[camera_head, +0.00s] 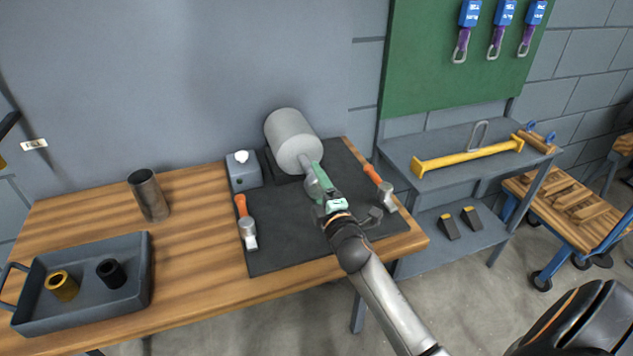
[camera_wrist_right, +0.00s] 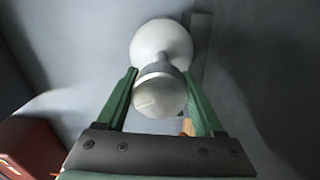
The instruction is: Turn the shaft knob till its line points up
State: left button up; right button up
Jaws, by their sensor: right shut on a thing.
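The casing (camera_head: 290,135) is a light grey cylinder at the back of the dark mat, its shaft pointing toward me. In the right wrist view, the rounded grey shaft knob (camera_wrist_right: 160,92) sits at the shaft's end, in front of the pale casing (camera_wrist_right: 160,42). A faint short line on its face lies slanted, closer to level than upright in that picture. My right gripper (camera_head: 318,180) has its green fingers (camera_wrist_right: 158,98) on both sides of the knob, shut on it. In the head view the gripper hides most of the knob. My left gripper is not in view.
A grey box with a white button (camera_head: 243,170) stands left of the casing. A metal cup (camera_head: 148,195) and a tray (camera_head: 140,290) with two bushings are farther left.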

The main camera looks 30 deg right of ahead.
jog(key=shift+m+p, duration=0.35)
jog(key=shift+m, duration=1.75)
jog(key=o, duration=1.4)
